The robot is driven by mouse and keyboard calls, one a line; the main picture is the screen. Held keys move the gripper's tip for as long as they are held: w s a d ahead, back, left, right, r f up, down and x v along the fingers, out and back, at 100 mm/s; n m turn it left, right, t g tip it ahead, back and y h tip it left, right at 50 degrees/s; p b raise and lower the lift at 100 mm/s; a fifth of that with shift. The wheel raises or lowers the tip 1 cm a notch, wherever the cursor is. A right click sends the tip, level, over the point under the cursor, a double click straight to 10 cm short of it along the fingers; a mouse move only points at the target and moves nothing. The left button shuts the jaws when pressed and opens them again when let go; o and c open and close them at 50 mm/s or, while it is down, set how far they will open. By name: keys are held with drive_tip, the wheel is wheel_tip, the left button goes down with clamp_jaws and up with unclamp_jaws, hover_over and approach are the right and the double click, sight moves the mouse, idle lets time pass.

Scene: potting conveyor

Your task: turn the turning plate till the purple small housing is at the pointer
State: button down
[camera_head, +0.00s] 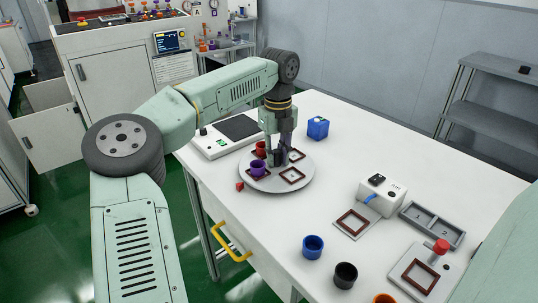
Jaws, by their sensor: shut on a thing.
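The round grey turning plate (274,187) lies on the white table with several dark red square frames on it. The purple small housing (257,169) sits on the plate's left side, in one of these frames. A red small housing (260,149) sits behind it. The small red pointer (239,186) is on the table at the plate's front-left edge; the purple housing is the one nearest it, but I cannot tell whether they line up exactly. My gripper (280,160) points down at the plate's middle, shut on what seems to be its handle, mostly hidden by the fingers.
A blue box (318,127) stands behind the plate, and a flat device (225,140) lies to its left. A white device (383,194), a grey tray (432,225), blue (313,247) and black (346,275) cups stand to the right and front. Table between is clear.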

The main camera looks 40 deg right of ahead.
sight(277, 151)
drive_tip(key=shift+d+r, duration=0.1)
idle(0.3)
drive_tip(key=c, duration=1.7)
unclamp_jaws()
wheel_tip(277, 151, up, 12)
drive_tip(key=shift+f, duration=0.1)
